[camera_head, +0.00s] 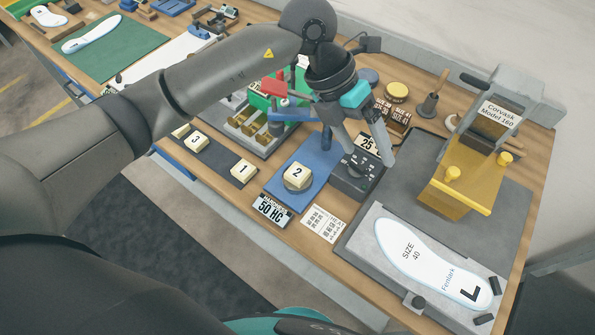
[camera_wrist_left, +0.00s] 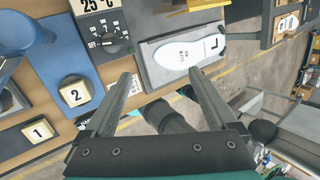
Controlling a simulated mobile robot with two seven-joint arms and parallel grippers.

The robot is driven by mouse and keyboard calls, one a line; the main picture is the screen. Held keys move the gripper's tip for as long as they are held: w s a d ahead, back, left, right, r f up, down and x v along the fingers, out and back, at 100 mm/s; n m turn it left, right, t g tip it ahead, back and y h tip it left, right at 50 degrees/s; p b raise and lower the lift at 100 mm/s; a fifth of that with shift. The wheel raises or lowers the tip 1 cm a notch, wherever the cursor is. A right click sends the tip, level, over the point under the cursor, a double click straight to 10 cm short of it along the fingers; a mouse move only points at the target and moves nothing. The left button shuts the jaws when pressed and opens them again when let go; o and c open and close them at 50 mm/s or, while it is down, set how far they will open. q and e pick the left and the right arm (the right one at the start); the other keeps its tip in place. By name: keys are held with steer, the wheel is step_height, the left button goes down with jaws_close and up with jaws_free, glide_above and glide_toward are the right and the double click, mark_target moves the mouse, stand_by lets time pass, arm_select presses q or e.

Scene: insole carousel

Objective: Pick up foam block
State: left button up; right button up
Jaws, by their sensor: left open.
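Cream blocks with printed numbers look like the foam blocks, though the material cannot be told for sure. Block 2 (camera_head: 297,174) sits on a round base on a blue mat (camera_head: 318,167); it also shows in the left wrist view (camera_wrist_left: 75,93). Block 1 (camera_head: 243,169) and block 3 (camera_head: 196,143) sit on a dark strip (camera_head: 219,162). In the left wrist view, block 1 (camera_wrist_left: 38,131) is at the lower left. My left gripper (camera_head: 368,155) is open and empty, above the dial box, right of block 2.
A dark dial box (camera_head: 357,176) with a 25 °C sign stands right of the blue mat. A white insole (camera_head: 430,262) lies on a grey plate at the front right. A yellow Corvask machine (camera_head: 462,180) stands behind it.

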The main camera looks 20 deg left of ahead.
arm_select(q)
steer(key=w+a+n+t+y, duration=0.1)
steer(key=w+a+y, duration=0.15)
steer(key=a, duration=0.35)
steer(key=w+a+y, duration=0.1)
steer(key=a+y, duration=0.2)
steer(key=a, duration=0.2)
glide_above(301, 168)
steer(key=shift+y, duration=0.25)
steer(key=f, duration=1)
steer(key=shift+w+f, duration=0.1)
steer(key=shift+w, duration=0.2)
steer(key=shift+s+f, duration=0.2)
steer(key=shift+f, duration=1.15)
steer(key=shift+s+f, duration=0.15)
steer(key=shift+f, duration=1.15)
steer(key=shift+c, duration=0.3)
steer(key=c, duration=1.4)
